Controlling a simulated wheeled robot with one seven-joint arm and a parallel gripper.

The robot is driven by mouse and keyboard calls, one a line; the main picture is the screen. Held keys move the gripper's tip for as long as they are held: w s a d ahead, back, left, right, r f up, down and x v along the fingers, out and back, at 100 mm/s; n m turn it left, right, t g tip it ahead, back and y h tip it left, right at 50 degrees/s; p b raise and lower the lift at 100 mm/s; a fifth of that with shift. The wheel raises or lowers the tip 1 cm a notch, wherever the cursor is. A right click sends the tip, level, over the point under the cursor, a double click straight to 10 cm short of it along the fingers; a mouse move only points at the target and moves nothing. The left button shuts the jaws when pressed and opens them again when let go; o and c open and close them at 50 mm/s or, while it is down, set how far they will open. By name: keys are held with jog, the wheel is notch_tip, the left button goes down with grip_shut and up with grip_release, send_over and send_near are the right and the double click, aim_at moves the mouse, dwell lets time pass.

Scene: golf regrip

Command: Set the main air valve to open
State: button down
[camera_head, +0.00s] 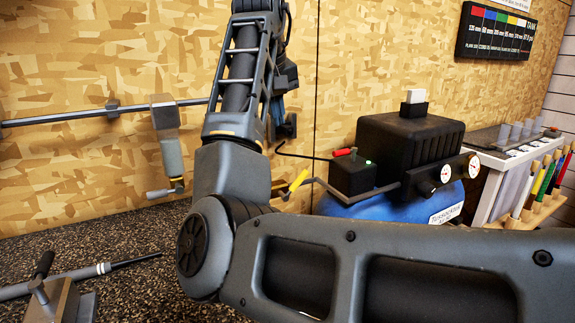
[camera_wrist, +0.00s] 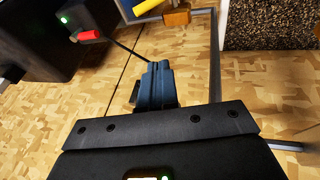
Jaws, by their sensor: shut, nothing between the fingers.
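The air valve has a yellow lever (camera_head: 299,180) on a small brass body (camera_head: 283,188), on the grey pipe left of the compressor. In the head view the lever slants up to the right; I cannot tell its exact angle to the pipe. In the wrist view the lever (camera_wrist: 148,6) and brass body (camera_wrist: 177,17) show at the top edge, partly cut off. My gripper (camera_wrist: 157,66) is shut and empty, with blue-grey fingers, apart from the valve. In the head view my gripper (camera_head: 279,108) is mostly hidden behind my arm, above the valve.
The blue compressor tank (camera_head: 375,203) carries a black motor (camera_head: 410,148), gauges and a switch box (camera_head: 352,175) with a red lever. My arm covers the lower right. A club in a vise (camera_head: 62,300) lies lower left. Another shaft (camera_head: 60,117) runs along the wall.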

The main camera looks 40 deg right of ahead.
jog(key=a+m, duration=0.1)
jog(key=a, duration=0.1)
jog(key=b, duration=0.1)
send_over(293, 185)
jog(key=shift+g, duration=0.4)
jog(key=f, duration=1.2)
jog(key=shift+w+a+f, duration=0.1)
jog(key=shift+w+a, duration=0.15)
jog(key=shift+a, duration=0.1)
jog(key=shift+s+d+f, duration=0.2)
jog(key=shift+d+f, duration=0.2)
jog(key=shift+f, duration=0.05)
